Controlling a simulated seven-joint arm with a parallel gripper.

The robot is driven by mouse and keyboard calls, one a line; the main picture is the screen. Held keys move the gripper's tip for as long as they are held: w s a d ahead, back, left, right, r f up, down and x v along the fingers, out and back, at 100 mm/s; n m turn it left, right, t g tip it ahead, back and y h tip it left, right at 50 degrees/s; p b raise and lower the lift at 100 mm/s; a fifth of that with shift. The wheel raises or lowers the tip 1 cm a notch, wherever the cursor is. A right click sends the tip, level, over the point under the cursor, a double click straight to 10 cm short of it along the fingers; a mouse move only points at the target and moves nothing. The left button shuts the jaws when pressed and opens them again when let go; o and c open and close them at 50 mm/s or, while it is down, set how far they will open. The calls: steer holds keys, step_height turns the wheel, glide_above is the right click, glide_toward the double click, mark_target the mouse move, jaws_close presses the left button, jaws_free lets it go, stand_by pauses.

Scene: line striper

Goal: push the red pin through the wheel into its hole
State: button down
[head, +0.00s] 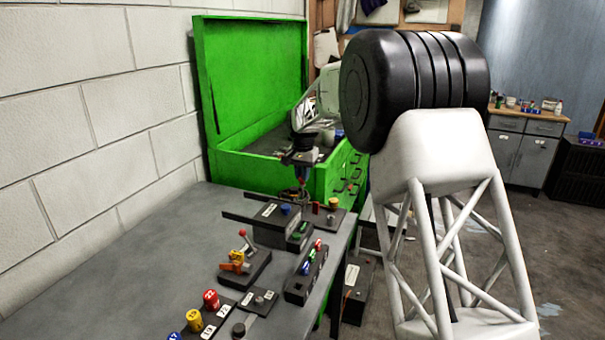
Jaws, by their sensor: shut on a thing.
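My gripper (302,178) points down over the far end of the grey workbench. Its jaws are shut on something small. A reddish patch shows at the fingertips, but I cannot tell clearly whether it is the red pin. A dark, roughly ring-shaped shape (292,196) lies just below the jaws and may be the wheel. Whether it touches the gripper or the held thing is too small to tell. The hole cannot be made out. A small red piece (316,207) stands just right of the jaws.
A black rack (305,275) holds red, green and blue pieces. A fixture with an orange part and red-tipped lever (238,260) sits left of it. Labelled red (211,299) and yellow (194,320) knobs stand in front. An open green toolbox (250,80) is behind. The left bench is clear.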

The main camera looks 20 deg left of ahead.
steer(key=shift+f, duration=0.7)
steer(key=c, duration=0.7)
jaws_free()
steer(key=shift+r, duration=0.1)
steer(key=shift+r, duration=3.35)
steer(key=shift+d+r, duration=0.1)
